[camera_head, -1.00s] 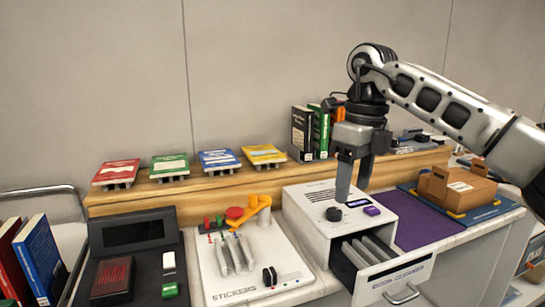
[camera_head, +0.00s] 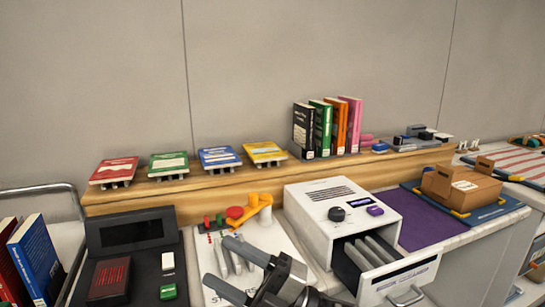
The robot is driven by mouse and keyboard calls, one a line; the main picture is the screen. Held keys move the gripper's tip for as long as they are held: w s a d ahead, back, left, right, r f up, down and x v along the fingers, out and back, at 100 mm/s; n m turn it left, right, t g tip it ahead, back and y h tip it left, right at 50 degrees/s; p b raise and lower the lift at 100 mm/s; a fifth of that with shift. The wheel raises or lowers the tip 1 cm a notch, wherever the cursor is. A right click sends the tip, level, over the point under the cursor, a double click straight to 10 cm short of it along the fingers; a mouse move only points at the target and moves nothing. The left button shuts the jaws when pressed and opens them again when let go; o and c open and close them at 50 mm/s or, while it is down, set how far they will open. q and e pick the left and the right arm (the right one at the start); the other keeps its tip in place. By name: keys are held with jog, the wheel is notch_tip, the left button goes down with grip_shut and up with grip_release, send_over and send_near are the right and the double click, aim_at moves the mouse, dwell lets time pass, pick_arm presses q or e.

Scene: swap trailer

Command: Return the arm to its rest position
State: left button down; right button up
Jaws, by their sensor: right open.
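My right gripper (camera_head: 218,260) is at the bottom middle of the head view, with its two dark grey fingers pointing left. The fingers are apart with nothing between them. They are in front of the white stickers panel (camera_head: 205,255) and hide part of it. The rest of my right arm is mostly below the picture edge. My left gripper is not in view.
The white book cleaner (camera_head: 312,212) stands right of my gripper, its front drawer (camera_head: 398,285) pulled out. A dark console (camera_head: 132,232) is at left. A wooden shelf (camera_head: 215,184) behind holds books. A cardboard box (camera_head: 462,188) and purple mat (camera_head: 425,225) lie at right.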

jog(key=s+d+f+m+t+h, duration=0.3)
jog(key=d+f+m+t+h, duration=0.2)
jog(key=d+f+m+h, duration=0.6)
jog(key=s+d+f+m+t+h, duration=0.35)
jog(key=d+f+m+h, duration=0.25)
jog(key=f+m, duration=0.6)
jog(key=s+d+f+m+g+h, duration=0.2)
jog(key=s+d+f+m+g, duration=0.1)
jog(key=s, duration=0.4)
jog(key=f+m, duration=0.1)
jog(key=m, duration=0.1)
jog(key=shift+s+d+f+m, duration=0.2)
jog(key=shift+s+m, duration=0.1)
jog(key=shift+s, duration=0.1)
jog(key=shift+g, duration=0.25)
